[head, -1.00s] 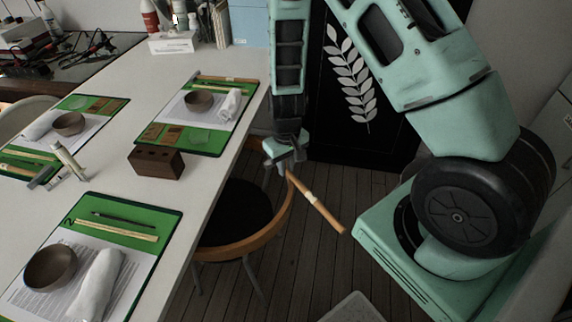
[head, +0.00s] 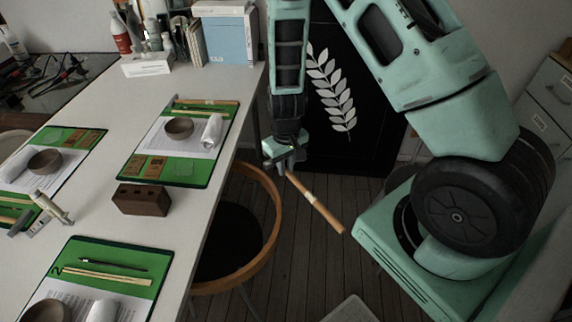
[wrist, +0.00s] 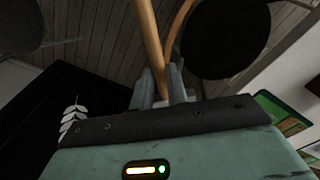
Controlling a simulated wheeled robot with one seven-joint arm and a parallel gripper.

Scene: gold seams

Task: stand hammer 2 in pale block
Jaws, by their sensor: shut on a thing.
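My gripper (head: 285,160) is shut on a long brown wooden handle (head: 316,204) with a pale band around its middle. The handle slants down to the right over the floor, clear of the table. In the wrist view the handle (wrist: 149,40) runs up from between the fingers (wrist: 163,90). No hammer head is clearly visible; the gripped end is partly hidden. A dark brown block (head: 141,200) with holes in its top stands on the table, left of my gripper. I cannot make out a pale block.
The white table (head: 197,215) holds green mats (head: 160,170) with bowls, rolled cloths and thin tools. A small pale tool (head: 52,208) is left of the block. A round chair (head: 262,262) stands at the table edge, below my gripper. Books and bottles are at the back.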

